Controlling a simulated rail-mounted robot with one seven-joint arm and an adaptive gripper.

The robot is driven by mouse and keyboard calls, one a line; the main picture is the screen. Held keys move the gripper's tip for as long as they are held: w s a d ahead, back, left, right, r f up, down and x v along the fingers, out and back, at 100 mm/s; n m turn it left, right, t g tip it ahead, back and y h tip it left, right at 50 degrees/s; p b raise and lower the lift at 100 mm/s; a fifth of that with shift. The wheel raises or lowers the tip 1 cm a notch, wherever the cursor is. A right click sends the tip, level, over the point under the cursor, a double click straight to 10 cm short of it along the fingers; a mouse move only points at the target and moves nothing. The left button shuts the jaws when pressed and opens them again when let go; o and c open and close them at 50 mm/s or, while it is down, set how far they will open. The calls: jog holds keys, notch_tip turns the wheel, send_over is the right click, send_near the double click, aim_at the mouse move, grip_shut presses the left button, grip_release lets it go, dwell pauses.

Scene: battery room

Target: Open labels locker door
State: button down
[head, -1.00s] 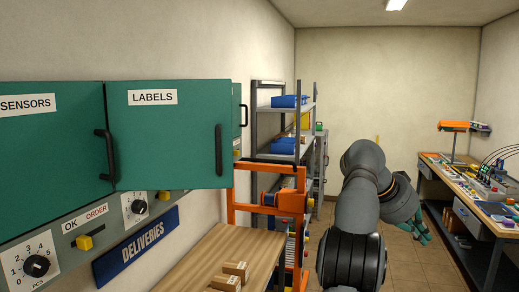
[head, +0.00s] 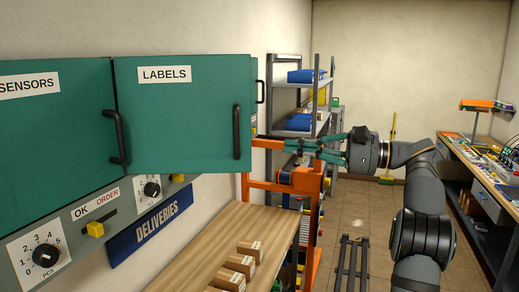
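The green labels locker door (head: 180,115) carries a white LABELS sign (head: 164,74) and looks shut, level with the sensors door beside it. Its black vertical handle (head: 237,132) is near the door's right edge. My gripper (head: 291,147) is to the right of the handle, clear of the door, with its green fingers pointing left. The fingers look apart, with nothing between them.
The sensors locker door (head: 55,130) with its own handle (head: 114,137) is on the left. A panel with knobs and a yellow slider (head: 95,229) runs below. A wooden table (head: 205,225) with small boxes (head: 240,265), an orange frame (head: 247,188) and shelves (head: 300,133) stand nearby.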

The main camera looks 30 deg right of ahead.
jog(key=w+a+p, duration=0.3)
jog(key=a+p, duration=0.1)
jog(key=a, duration=0.4)
jog(key=shift+w+a+p, duration=0.15)
jog(key=shift+w+p, duration=0.05)
jog(key=shift+p, duration=0.15)
jog(key=shift+s, duration=0.15)
